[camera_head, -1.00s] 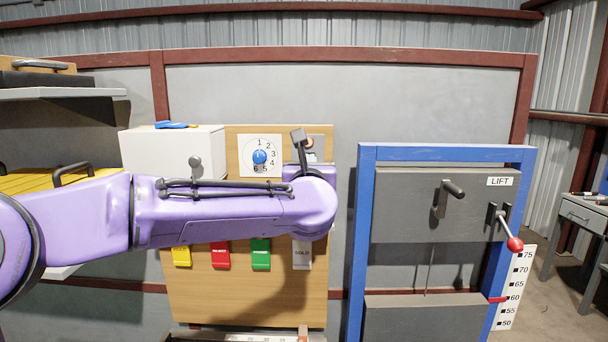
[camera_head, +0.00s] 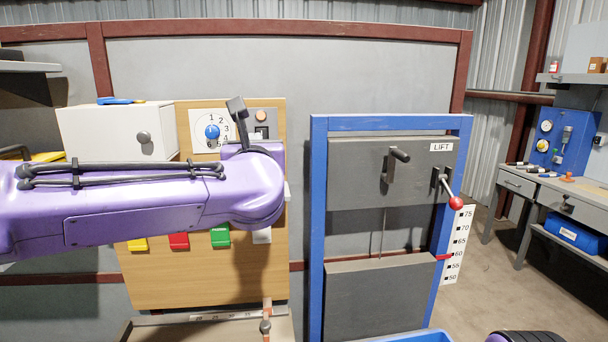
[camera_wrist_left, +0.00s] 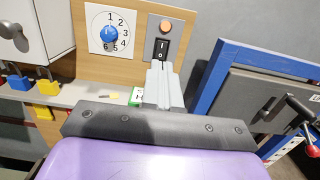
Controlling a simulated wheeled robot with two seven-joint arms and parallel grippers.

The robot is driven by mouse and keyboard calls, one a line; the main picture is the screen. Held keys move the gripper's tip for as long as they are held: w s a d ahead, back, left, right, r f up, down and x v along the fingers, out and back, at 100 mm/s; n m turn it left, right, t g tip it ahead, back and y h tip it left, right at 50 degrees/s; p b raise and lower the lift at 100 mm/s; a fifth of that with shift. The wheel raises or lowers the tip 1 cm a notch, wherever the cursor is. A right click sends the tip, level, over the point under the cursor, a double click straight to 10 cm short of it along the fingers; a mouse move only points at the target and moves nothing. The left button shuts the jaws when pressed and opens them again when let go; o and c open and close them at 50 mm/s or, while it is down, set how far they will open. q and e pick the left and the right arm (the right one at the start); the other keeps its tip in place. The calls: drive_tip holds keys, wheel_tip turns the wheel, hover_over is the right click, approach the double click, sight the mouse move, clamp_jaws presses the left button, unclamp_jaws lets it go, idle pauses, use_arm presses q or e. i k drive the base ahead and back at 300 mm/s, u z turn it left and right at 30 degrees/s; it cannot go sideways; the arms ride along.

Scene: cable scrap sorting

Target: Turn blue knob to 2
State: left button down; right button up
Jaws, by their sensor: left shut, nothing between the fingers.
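The blue knob (camera_head: 212,132) sits on a white dial plate (camera_head: 198,118) numbered 1 to 6, on a wooden board. It also shows in the left wrist view (camera_wrist_left: 110,36), where its pale pointer mark looks turned up, near the 1. The 2 is at the upper right of the knob. My left gripper (camera_wrist_left: 162,68) is shut and empty, in front of the board below the black rocker switch, to the right of and lower than the knob, apart from it. In the head view my purple left forearm hides most of it. My right gripper is not in view.
A black rocker switch (camera_wrist_left: 162,48) and an orange button (camera_wrist_left: 165,26) are right of the dial. A white box (camera_head: 118,132) stands left of it. A blue lift frame (camera_head: 318,220) with a red-tipped lever (camera_head: 456,202) stands to the right.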

sight(212, 131)
drive_tip(key=k, duration=0.85)
drive_tip(key=z, duration=0.05)
